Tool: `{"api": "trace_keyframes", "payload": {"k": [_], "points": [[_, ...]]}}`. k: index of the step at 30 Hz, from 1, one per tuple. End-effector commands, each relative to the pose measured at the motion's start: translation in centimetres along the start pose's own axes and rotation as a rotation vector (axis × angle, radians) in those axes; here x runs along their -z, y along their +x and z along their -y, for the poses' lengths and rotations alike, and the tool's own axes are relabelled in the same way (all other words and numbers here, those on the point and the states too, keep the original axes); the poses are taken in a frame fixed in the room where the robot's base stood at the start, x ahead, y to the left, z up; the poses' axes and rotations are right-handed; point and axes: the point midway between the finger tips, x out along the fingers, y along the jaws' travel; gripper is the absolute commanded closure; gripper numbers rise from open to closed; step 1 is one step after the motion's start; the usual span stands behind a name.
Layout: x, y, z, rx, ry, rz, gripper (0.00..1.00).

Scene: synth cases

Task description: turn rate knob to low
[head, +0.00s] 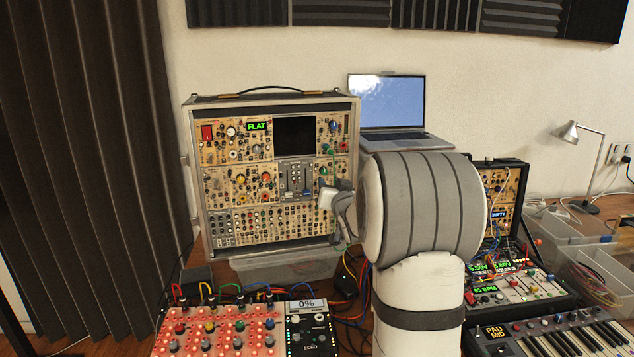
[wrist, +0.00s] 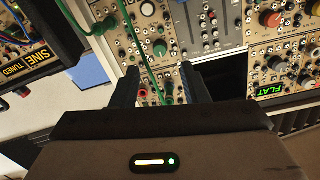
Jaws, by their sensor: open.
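A tan modular synth case (head: 187,165) stands on the table at left centre, its panel crowded with knobs. No label reading rate is legible, so I cannot tell which knob is the rate knob. My gripper (head: 328,198) is at the right part of this panel, partly hidden by my arm. In the wrist view, where the panel appears upside down, my gripper (wrist: 158,78) is open, with two dark fingers apart and nothing held. A green knob (wrist: 160,47) shows just beyond the fingertips. A teal knob (wrist: 168,88) and a red jack (wrist: 142,92) show between the fingers.
Green patch cables (wrist: 128,30) hang across the panel near the left finger. A laptop (head: 392,103) stands behind, right of the case. A smaller case (head: 505,172), a keyboard (head: 560,338) and a red-lit panel (head: 215,335) crowd the table.

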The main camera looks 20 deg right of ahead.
Motion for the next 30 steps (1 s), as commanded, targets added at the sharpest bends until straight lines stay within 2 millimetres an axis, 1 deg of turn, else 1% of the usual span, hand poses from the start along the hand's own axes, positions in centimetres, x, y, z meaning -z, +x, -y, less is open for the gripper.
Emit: {"api": "trace_keyframes", "payload": {"k": [5,12,15,18,22,28,29,30], "points": [[0.3,1.7,-0.2,0.011,0.005,-0.022,0.59],[0.3,5.5,-0.1,0.011,0.005,-0.020,0.59],[0.3,6.8,-0.1,0.011,0.005,-0.019,0.59],[0.3,7.6,-0.1,0.010,0.005,-0.019,0.59],[0.3,8.1,-0.2,0.010,0.004,-0.020,0.59],[0.3,8.1,-0.2,0.009,0.005,-0.020,0.59],[0.3,8.1,-0.2,0.009,0.005,-0.020,0.60],[0.3,8.1,-0.2,0.009,0.005,-0.020,0.63]]}}
